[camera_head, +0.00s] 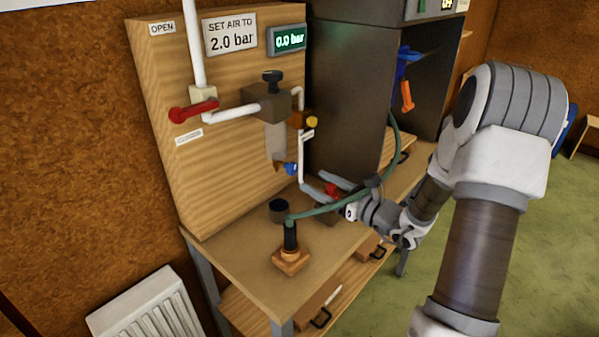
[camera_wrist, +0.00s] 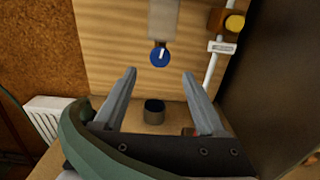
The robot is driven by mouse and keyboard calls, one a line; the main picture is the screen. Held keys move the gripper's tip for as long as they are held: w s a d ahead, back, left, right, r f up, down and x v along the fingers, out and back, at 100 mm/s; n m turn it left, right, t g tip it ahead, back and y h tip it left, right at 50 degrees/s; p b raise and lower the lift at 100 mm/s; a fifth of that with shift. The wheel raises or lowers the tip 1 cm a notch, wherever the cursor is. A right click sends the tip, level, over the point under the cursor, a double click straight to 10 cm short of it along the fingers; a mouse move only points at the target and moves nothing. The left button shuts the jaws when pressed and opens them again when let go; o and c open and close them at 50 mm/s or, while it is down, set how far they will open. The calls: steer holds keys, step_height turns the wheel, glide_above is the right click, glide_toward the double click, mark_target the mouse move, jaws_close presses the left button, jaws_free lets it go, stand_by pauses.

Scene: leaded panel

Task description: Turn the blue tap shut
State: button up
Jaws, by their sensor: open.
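The blue tap (camera_head: 291,169) is a small round knob low on the wooden panel, below a grey filter bowl (camera_head: 275,142). In the wrist view the blue tap (camera_wrist: 159,57) faces me, with a white mark pointing nearly straight up. My gripper (camera_head: 312,180) is open and empty, its fingers reaching toward the panel. In the wrist view my gripper (camera_wrist: 160,75) has its two fingers spread left and right, with the tap between and beyond their tips. The fingers look apart from the tap.
A black cup (camera_head: 278,210) and a black-handled tool on a wooden block (camera_head: 290,261) stand on the bench. A green hose (camera_head: 345,203) arcs near my gripper. A dark cabinet (camera_head: 345,90) stands to the right. A red lever (camera_head: 194,110) and yellow knob (camera_head: 312,121) are on the pipework.

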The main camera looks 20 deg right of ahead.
mark_target(294, 171)
steer(key=x, duration=0.6)
steer(key=shift+w+a, duration=0.15)
steer(key=shift+w, duration=0.1)
jaws_close()
